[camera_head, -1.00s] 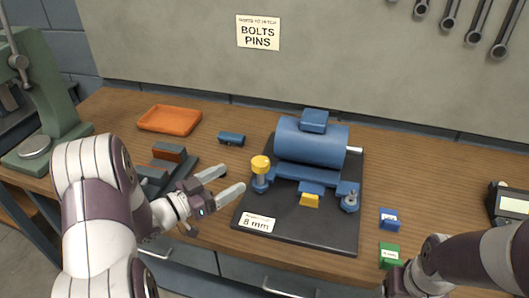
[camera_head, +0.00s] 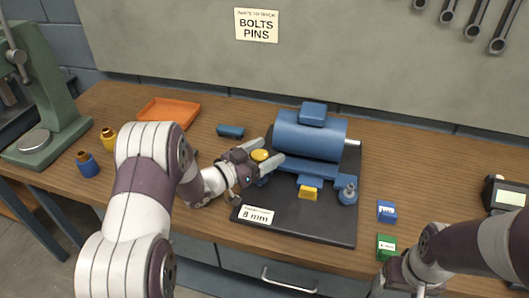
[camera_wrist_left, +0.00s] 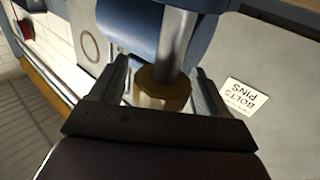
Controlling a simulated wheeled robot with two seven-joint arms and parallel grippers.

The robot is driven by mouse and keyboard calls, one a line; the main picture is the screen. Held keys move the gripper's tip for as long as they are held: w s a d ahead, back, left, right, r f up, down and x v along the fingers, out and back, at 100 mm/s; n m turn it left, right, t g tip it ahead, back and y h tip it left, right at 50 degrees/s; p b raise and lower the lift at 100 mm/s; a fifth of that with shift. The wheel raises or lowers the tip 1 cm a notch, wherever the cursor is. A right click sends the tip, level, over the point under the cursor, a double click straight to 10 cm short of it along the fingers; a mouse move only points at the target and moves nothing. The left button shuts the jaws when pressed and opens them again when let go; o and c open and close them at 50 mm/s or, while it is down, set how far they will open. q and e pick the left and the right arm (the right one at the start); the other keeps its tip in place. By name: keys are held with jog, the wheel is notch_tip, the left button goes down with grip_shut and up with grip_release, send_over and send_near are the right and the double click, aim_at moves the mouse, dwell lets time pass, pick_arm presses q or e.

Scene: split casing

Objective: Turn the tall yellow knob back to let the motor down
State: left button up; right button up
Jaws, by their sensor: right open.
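The tall yellow knob (camera_head: 260,155) stands at the left end of the blue motor's mount; in the left wrist view the yellow knob (camera_wrist_left: 163,90) sits at the end of a steel post. The blue motor (camera_head: 309,137) is on the dark base plate (camera_head: 310,225). My left gripper (camera_head: 269,151) has its fingers on either side of the knob; in the left wrist view small gaps show between knob and fingers, so it is open. My right gripper (camera_head: 397,284) is low at the right, away from the motor, its fingers mostly hidden.
A yellow block (camera_head: 308,193) and a shorter post (camera_head: 348,193) are at the mount's front. Blue (camera_head: 386,211) and green (camera_head: 386,247) labelled blocks lie right of the plate. An orange tray (camera_head: 168,111) and small blue block (camera_head: 230,131) are behind my left arm.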

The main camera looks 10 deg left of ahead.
pick_arm(q)
jog(key=c, duration=0.9)
